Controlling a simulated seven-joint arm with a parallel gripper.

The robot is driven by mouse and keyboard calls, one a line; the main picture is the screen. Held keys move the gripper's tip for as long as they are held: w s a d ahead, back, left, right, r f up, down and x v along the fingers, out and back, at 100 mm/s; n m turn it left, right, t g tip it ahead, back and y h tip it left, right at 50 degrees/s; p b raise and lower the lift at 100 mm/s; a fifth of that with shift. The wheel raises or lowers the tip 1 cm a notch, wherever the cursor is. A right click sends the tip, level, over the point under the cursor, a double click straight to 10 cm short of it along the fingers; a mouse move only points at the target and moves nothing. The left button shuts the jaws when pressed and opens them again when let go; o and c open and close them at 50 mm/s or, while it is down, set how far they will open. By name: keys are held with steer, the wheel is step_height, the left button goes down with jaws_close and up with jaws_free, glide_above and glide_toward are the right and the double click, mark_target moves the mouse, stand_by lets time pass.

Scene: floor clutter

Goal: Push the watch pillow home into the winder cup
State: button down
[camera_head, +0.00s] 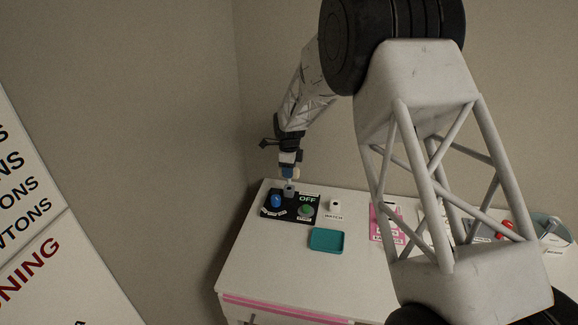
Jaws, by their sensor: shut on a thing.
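The black winder panel (292,218) lies at the back left of the white table, with the word OFF on it. A blue round part (278,201) and a green round part (306,210) stand on the panel. My gripper (289,179) points down over the panel's back edge. It is shut on a small grey piece (289,188), apparently the watch pillow, too small to be sure. Which part is the winder cup, and how deep the piece sits in it, I cannot tell.
A teal tray (327,240) lies in front of the panel. A small white block (335,204) with a label stands to its right. A pink card (386,222), a red item (505,229) and a bowl (550,228) lie farther right. The table's front left is bare.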

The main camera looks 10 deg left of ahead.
mark_target(289, 180)
steer(key=shift+f, duration=0.35)
steer(key=shift+f, duration=2.1)
stand_by(2.0)
steer(key=c, duration=0.7)
jaws_free()
steer(key=shift+r, duration=3.9)
